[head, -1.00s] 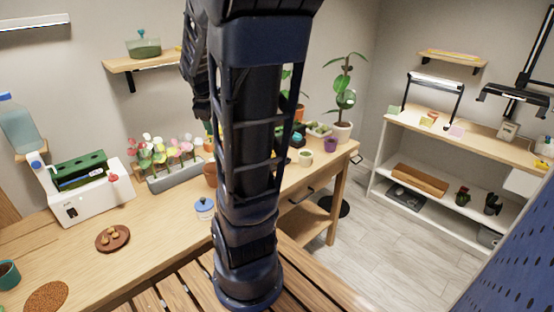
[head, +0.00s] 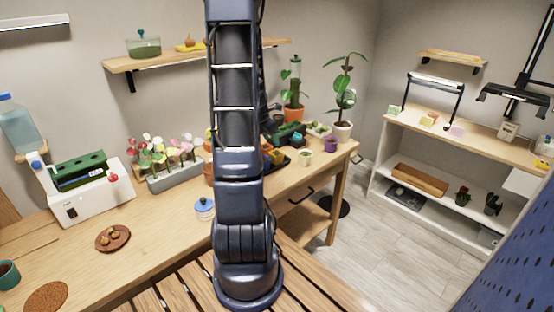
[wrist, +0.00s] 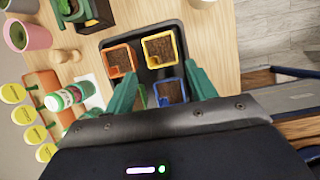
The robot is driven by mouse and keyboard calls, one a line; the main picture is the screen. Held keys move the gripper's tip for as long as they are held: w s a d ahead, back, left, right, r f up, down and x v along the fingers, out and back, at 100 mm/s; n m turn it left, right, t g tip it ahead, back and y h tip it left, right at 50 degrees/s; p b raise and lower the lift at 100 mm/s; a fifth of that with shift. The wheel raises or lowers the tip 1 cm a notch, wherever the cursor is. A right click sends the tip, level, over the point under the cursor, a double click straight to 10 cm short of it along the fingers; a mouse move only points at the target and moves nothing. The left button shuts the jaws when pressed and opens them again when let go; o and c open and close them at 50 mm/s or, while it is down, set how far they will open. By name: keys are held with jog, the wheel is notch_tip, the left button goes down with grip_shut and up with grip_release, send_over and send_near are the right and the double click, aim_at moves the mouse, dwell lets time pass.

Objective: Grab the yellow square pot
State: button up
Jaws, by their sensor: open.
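The yellow square pot (wrist: 160,47), filled with brown soil, sits on a black tray (wrist: 148,22) in the wrist view. An orange square pot (wrist: 118,60) stands to its left and a blue square pot (wrist: 170,92) stands below it in the picture. My gripper (wrist: 160,72) has two green fingers spread apart, with nothing held between them. The fingers point toward the yellow pot; the blue pot shows between them. In the head view, the yellow pot (head: 277,157) is small and partly hidden near my arm.
A pink pot (wrist: 27,35), green items and a green-labelled bottle (wrist: 65,97) stand left of the tray in the wrist view. The wooden table's edge is at the right. In the head view, a purple pot (head: 331,145) and a pale pot (head: 305,158) stand nearby.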

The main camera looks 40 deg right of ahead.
aim_at(276, 154)
jog(key=shift+x, duration=3.1)
jog(key=shift+a+x, duration=0.15)
jog(key=shift+x, duration=1.15)
jog(key=shift+a+x, duration=0.15)
jog(key=shift+x, duration=1.2)
jog(key=c, duration=0.7)
